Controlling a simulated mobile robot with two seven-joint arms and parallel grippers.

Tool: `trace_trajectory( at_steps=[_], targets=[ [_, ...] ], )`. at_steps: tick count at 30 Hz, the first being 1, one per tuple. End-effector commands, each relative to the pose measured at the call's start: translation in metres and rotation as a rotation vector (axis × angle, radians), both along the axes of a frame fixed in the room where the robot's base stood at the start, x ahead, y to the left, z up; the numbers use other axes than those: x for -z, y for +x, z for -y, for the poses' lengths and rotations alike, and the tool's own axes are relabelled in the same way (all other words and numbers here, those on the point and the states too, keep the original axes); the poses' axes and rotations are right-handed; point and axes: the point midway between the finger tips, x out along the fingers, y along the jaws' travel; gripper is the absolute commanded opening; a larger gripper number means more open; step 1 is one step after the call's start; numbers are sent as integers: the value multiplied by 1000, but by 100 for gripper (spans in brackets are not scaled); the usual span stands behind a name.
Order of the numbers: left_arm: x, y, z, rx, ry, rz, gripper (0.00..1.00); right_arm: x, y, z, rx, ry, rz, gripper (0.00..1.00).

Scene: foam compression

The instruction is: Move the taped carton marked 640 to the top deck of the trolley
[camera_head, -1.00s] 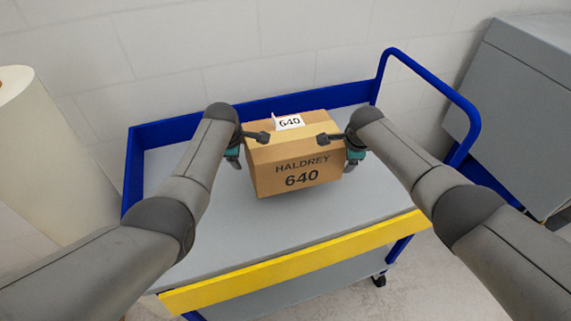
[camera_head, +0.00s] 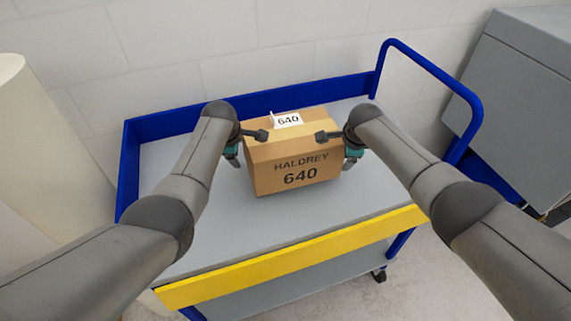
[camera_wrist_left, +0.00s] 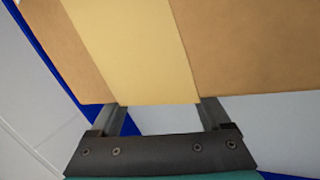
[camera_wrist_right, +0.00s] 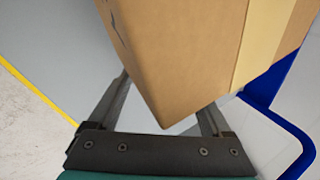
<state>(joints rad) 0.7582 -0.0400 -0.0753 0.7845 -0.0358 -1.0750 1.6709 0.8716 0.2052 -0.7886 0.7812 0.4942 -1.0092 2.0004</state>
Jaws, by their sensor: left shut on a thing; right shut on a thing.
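The taped carton (camera_head: 292,172) is brown, printed HALDREY 640, with a white 640 label and pale tape on top. It is upright over the grey top deck (camera_head: 225,228) of the blue trolley; I cannot tell whether its base touches the deck. My left gripper (camera_head: 256,136) is shut on its left side, and my right gripper (camera_head: 328,137) is shut on its right side. In the left wrist view the carton (camera_wrist_left: 235,50) and its tape fill the space beyond the fingers. In the right wrist view a carton corner (camera_wrist_right: 180,60) lies between the fingers.
The trolley has a yellow front edge (camera_head: 290,258), a blue rear rim (camera_head: 180,122) and a blue handle (camera_head: 440,85) at right. A pale roll (camera_head: 40,150) stands at left and a grey cabinet (camera_head: 525,90) at right. The deck around the carton is bare.

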Motion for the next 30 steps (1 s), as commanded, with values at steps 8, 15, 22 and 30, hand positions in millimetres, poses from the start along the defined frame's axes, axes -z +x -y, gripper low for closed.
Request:
trace_trajectory(
  at_steps=[8, 15, 22, 30],
  targets=[
    [14, -1, 13, 16, -19, -3, 75, 8, 3, -15, -13, 28, 16, 75],
    [25, -1, 13, 16, -19, -3, 75, 19, 3, -15, -13, 28, 16, 75],
    [26, -2, 11, 16, -19, -5, 75, 20, 3, -13, -13, 27, 13, 75],
    [25, -1, -4, 14, -18, -2, 75, 20, 3, 2, -12, 24, 13, 75]
  ],
)
